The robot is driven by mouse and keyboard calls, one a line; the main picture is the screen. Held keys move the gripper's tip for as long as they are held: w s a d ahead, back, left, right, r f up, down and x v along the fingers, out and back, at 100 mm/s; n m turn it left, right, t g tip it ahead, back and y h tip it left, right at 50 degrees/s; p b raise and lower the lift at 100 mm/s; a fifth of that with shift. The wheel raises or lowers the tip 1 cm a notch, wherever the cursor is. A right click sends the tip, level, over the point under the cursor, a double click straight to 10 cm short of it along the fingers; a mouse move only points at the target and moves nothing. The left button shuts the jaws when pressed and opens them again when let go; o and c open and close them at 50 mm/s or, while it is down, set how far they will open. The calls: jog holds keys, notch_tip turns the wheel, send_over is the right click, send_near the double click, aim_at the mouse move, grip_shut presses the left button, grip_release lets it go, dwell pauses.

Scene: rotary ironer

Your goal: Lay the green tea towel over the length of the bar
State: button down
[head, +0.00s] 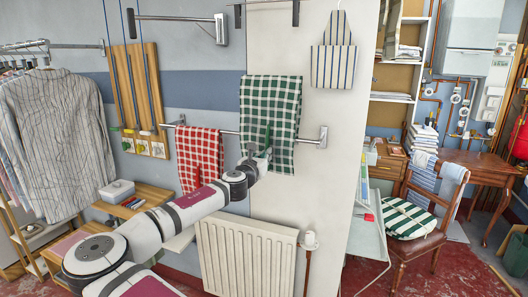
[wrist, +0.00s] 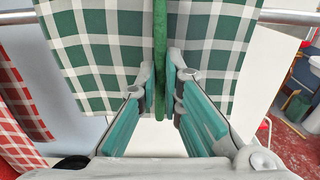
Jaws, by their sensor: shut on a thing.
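The green-and-white checked tea towel (head: 270,100) is at the right part of the wall bar (head: 311,139) in the head view. Its top edge stands well above the bar's line and its lower part hangs below it. My gripper (head: 262,152) is at the towel's near side. In the wrist view my gripper (wrist: 163,75) is shut on a narrow upright green fold of the towel (wrist: 100,55), and the cloth spreads out on both sides. The bar (wrist: 290,17) shows on either side behind the towel. Whether cloth lies behind the bar is hidden.
A red checked towel (head: 199,155) hangs over the bar to the left. A white radiator (head: 247,255) stands below. A striped apron (head: 333,55) hangs at the upper right, and a small shelf with a white box (head: 117,191) is at the left.

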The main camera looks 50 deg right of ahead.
notch_tip(320, 180, down, 20)
jog(key=b, duration=0.7)
jog(key=shift+f, duration=0.2)
dwell(0.9)
jog(key=shift+f+b, duration=0.4)
jog(key=shift+f, duration=0.05)
dwell(0.5)
jog(key=c, duration=1.7)
grip_release()
jog(key=shift+o, duration=0.2)
jog(key=v, duration=1.2)
jog(key=shift+s, duration=0.1)
